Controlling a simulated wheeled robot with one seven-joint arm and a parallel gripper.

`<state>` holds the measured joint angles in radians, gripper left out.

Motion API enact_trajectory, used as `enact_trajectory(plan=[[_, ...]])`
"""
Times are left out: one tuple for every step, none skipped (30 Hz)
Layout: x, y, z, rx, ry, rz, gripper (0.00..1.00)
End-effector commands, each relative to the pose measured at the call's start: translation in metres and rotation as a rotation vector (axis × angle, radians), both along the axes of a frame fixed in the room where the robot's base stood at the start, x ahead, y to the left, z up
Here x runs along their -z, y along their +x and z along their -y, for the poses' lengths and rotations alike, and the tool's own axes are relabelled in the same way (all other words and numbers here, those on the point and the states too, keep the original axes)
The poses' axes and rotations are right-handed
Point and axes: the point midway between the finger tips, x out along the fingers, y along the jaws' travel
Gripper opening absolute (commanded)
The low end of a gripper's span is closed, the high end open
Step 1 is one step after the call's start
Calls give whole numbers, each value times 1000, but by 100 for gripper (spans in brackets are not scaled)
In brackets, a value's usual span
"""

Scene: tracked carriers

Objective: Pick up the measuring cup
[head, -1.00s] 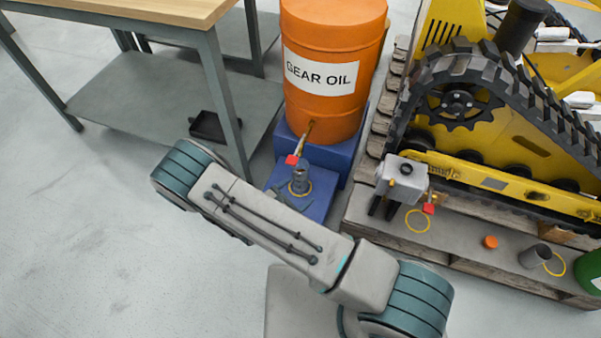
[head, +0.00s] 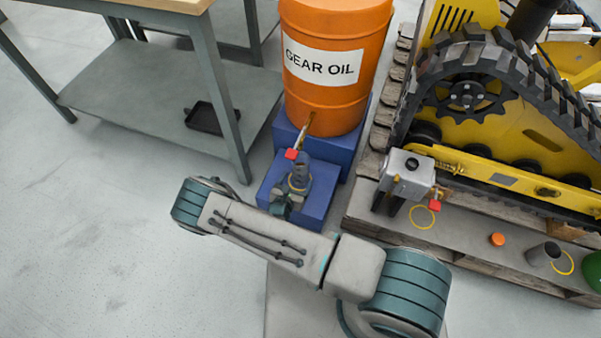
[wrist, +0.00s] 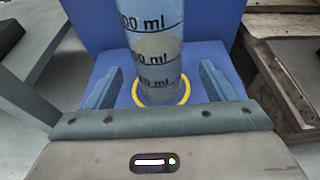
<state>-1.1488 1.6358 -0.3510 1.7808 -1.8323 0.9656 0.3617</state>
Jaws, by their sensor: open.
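The measuring cup (wrist: 155,50) is a tall translucent cylinder with black ml marks. It stands upright on a blue step, inside a yellow ring, and its top is cut off in the wrist view. In the head view the cup (head: 300,173) stands below the drum's tap, its lower part partly hidden by my gripper (head: 287,201). In the wrist view my gripper (wrist: 161,88) is open, with one finger on each side of the cup. Gaps show between the fingers and the cup.
An orange gear oil drum (head: 337,95) with a red-handled tap (head: 292,154) stands on the blue stand (head: 318,205). A yellow tracked machine (head: 480,150) and wooden pallet (head: 400,228) are at right. A workbench (head: 110,95) is at left, with clear floor in front.

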Motion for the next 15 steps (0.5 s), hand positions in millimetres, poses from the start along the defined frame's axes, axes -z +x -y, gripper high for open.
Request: enact_trajectory(plan=[[1, 2, 1, 0, 0, 0, 77], [1, 3, 1, 0, 0, 1, 77], [2, 5, 1, 0, 1, 1, 77], [3, 6, 2, 0, 1, 1, 77], [4, 8, 2, 0, 0, 2, 77], [5, 12, 3, 0, 0, 2, 77], [7, 15, 4, 0, 0, 2, 77], [9, 18, 5, 0, 1, 1, 77], [11, 23, 6, 2, 1, 1, 77], [12, 27, 7, 2, 1, 2, 77], [14, 31, 8, 2, 0, 3, 77], [15, 37, 10, 2, 1, 2, 77], [17, 41, 12, 2, 1, 1, 77], [17, 44, 13, 2, 1, 2, 77], [17, 48, 15, 2, 1, 2, 77]])
